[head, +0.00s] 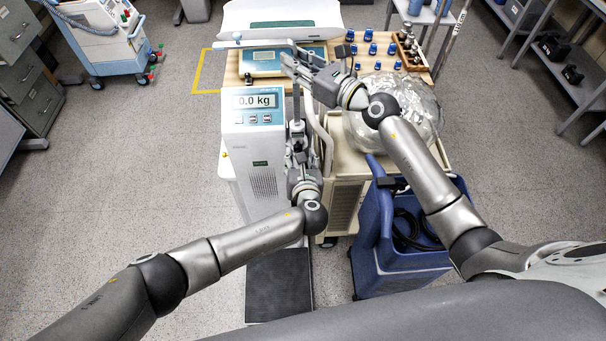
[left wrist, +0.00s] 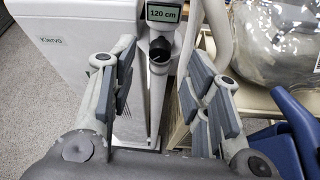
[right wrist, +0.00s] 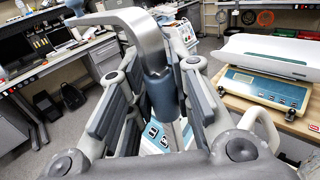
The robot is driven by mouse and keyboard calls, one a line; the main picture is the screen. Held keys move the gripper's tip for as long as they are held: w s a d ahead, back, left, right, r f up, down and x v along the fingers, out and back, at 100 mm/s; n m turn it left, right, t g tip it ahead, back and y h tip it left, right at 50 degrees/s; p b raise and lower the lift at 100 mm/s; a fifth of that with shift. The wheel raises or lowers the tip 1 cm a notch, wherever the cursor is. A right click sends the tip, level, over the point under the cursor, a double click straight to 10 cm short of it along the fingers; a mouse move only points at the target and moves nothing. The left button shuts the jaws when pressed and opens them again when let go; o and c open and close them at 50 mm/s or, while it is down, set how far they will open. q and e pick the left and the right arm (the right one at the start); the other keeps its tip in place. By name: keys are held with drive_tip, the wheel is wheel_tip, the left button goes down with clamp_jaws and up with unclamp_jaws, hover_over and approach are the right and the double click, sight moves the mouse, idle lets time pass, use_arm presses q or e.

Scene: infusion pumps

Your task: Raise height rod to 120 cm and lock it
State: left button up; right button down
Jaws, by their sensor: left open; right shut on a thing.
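The height rod shows in the right wrist view as a grey metal bar (right wrist: 152,40) bent at the top, with a blue-grey sleeve (right wrist: 163,95) below the bend. My right gripper (right wrist: 160,75) is shut on this sleeve; in the head view it (head: 290,62) is at the top of the rod, above the scale. A small display (left wrist: 164,13) on the post reads 120 cm. Below it is a black knob (left wrist: 160,50). My left gripper (left wrist: 163,75) is open, its fingers on either side of the post and knob.
The white scale body (head: 253,150) reads 0.0 kg, with a dark platform (head: 279,285) in front. A cream cart (head: 342,190) and a blue bin (head: 385,240) stand close on the right. The floor at left is clear.

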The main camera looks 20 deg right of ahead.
sight(298, 150)
use_arm(q)
drive_tip(key=v, duration=0.8)
drive_tip(key=shift+w+d+f+n+h, duration=0.2)
drive_tip(key=shift+w+f+n+h, duration=0.45)
drive_tip(key=shift+w, duration=1.2)
drive_tip(key=shift+w+d+f+n+h, duration=0.2)
drive_tip(key=shift+w+f+n, duration=0.5)
drive_tip(key=shift+w, duration=1.15)
drive_tip(key=shift+w+d+f+n+h, duration=0.3)
drive_tip(key=shift+w+f, duration=0.6)
drive_tip(key=shift+w, duration=0.95)
drive_tip(key=shift+a, duration=0.15)
drive_tip(key=shift+c, duration=0.4)
clamp_jaws()
